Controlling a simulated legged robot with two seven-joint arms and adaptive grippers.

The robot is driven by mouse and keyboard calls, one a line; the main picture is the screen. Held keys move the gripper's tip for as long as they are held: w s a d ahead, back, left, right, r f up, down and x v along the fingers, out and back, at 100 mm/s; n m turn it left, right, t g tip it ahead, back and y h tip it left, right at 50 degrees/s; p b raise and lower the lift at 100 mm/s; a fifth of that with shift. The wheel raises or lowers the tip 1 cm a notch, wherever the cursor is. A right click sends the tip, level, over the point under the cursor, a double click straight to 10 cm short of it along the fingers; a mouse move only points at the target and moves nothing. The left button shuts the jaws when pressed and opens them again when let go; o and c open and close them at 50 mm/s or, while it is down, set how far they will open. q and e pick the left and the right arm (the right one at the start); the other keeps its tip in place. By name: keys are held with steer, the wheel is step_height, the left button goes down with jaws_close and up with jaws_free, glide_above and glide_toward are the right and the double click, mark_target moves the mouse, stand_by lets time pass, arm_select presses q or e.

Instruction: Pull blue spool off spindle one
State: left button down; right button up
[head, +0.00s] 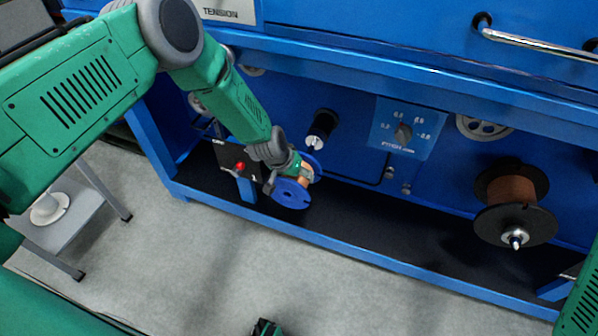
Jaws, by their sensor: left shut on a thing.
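The blue spool (288,194) has two blue flanges with a copper-coloured winding between them. My left gripper (303,176) is shut on it at the winding, in front of the blue machine. The fingers hide part of the winding. A black spindle with a pale tip (319,131) sticks out of the panel just above and right of the spool. It looks bare, and the spool appears apart from it. No number is readable on this spindle. My right gripper is not visible; only part of my right arm shows at the lower right edge.
A larger black spool with brown winding (513,190) sits on the right. A dial plate (405,128) is on the panel. A black box with a red button (239,166) stands close left of my gripper. The machine's blue front rail (370,257) borders open floor. A grey side table (75,215) is left.

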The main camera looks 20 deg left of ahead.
mark_target(290, 201)
arm_select(q)
steer(key=shift+r, duration=0.15)
stand_by(0.7)
steer(key=shift+s+p, duration=1)
steer(key=shift+s, duration=0.65)
steer(key=shift+s, duration=0.1)
steer(key=shift+s+a+p, duration=0.1)
steer(key=shift+s+p, duration=0.35)
steer(key=shift+s, duration=0.25)
steer(key=shift+s+p, duration=0.5)
steer(key=shift+s, duration=0.5)
steer(key=shift+s, duration=0.2)
steer(key=shift+s+p, duration=0.35)
steer(key=shift+s, duration=0.2)
steer(key=shift+s+a+p, duration=0.1)
steer(key=shift+s+p, duration=0.85)
steer(key=shift+s, duration=1.05)
